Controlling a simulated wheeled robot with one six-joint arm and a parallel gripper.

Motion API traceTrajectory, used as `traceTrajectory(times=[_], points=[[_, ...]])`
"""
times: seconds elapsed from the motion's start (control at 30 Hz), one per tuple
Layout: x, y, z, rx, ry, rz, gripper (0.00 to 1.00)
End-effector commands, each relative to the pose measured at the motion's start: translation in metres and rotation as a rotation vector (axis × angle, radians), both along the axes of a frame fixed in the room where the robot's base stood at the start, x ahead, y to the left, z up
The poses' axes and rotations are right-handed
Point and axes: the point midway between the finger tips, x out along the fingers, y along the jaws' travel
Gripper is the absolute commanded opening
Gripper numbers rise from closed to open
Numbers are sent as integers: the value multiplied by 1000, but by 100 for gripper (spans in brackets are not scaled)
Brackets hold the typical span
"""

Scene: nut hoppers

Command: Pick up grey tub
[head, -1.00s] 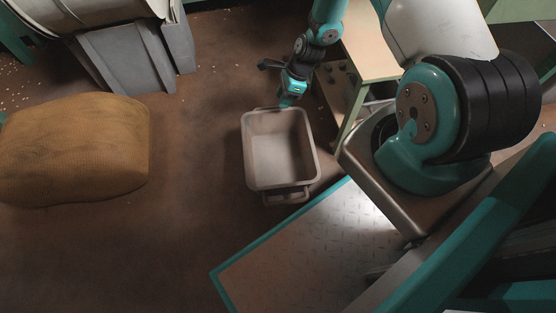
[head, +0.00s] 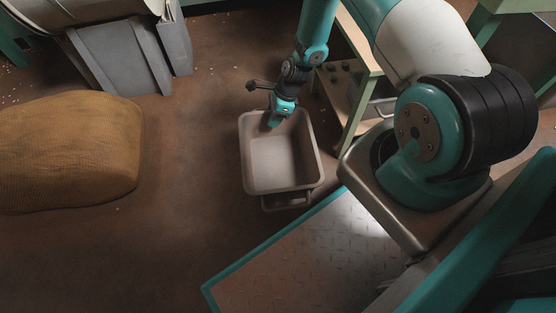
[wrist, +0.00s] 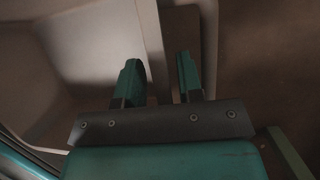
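The grey tub (head: 282,187) stands upright on the brown floor in the head view, open at the top and empty inside. A handle bar (head: 287,204) sticks out at its near side. My gripper (head: 275,119) is at the tub's far rim, pointing down. In the wrist view, the two teal fingers of my gripper (wrist: 160,80) are apart. The tub's pale wall (wrist: 150,35) runs between them, with the inside of the tub to the left. A grey bar (wrist: 209,45) passes beside the right finger. I cannot see the fingertips pressing on the wall.
A green-legged bench (head: 364,80) stands close to the right of the tub. A brown sack (head: 70,150) lies at the left. A grey hopper or bin (head: 120,60) is at the upper left. Floor is clear left of and in front of the tub.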

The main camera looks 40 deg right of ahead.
Motion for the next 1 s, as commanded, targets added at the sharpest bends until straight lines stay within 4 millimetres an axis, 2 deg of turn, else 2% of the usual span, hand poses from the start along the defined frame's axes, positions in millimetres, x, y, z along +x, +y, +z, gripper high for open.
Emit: traceTrajectory(times=[0.43,0.57,0.6,1.0], points=[[0,0,-4,0,1,0,34],[0,0,-3,0,0,0,4],[0,0,-3,0,0,0,0],[0,0,-3,0,-1,0,0]])
